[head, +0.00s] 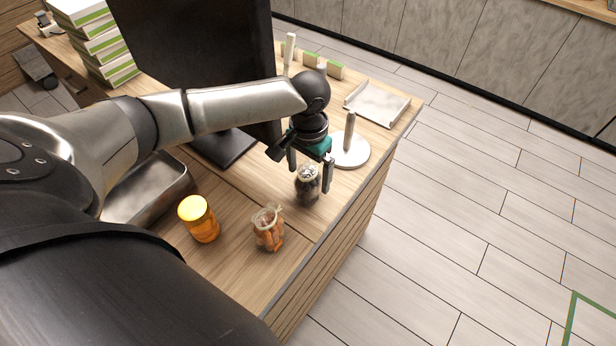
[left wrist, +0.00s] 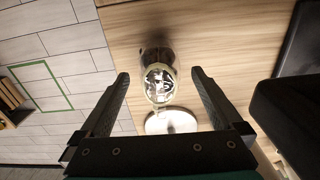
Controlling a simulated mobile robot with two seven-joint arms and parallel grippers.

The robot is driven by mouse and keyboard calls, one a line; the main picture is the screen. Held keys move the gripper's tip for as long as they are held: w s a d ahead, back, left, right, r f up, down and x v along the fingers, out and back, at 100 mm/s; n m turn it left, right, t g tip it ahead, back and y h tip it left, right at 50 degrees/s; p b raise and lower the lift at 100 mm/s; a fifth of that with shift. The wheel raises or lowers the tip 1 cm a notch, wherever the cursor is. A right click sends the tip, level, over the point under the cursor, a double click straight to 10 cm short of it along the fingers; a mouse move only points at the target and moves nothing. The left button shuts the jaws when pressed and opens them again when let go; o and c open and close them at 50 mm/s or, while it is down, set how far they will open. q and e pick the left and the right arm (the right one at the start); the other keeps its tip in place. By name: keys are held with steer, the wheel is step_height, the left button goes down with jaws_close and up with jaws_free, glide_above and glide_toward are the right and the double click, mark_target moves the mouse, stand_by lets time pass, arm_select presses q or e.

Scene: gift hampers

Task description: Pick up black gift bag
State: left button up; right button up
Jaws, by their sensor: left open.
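The black gift bag (head: 307,186) is a small dark container with a pale patterned top. It stands on the wooden table near its right edge. In the left wrist view the bag (left wrist: 159,84) shows from above, in the gap between the fingers. My left gripper (head: 310,177) is open and points down over the bag, with one finger on each side. The fingers (left wrist: 160,73) do not appear to press on it. The bag's lower part is partly hidden in the left wrist view. My right gripper is not seen.
An orange jar (head: 199,219) and a bag of brown items (head: 268,229) stand nearby. A white round stand (head: 350,150) with a post is just behind the bag. A monitor (head: 190,45), a metal tray (head: 150,190) and a white tray (head: 377,103) are also on the table (head: 225,265).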

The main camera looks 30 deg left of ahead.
arm_select(q)
steer(key=shift+f, duration=0.1)
steer(key=shift+c, duration=0.2)
steer(key=c, duration=1.5)
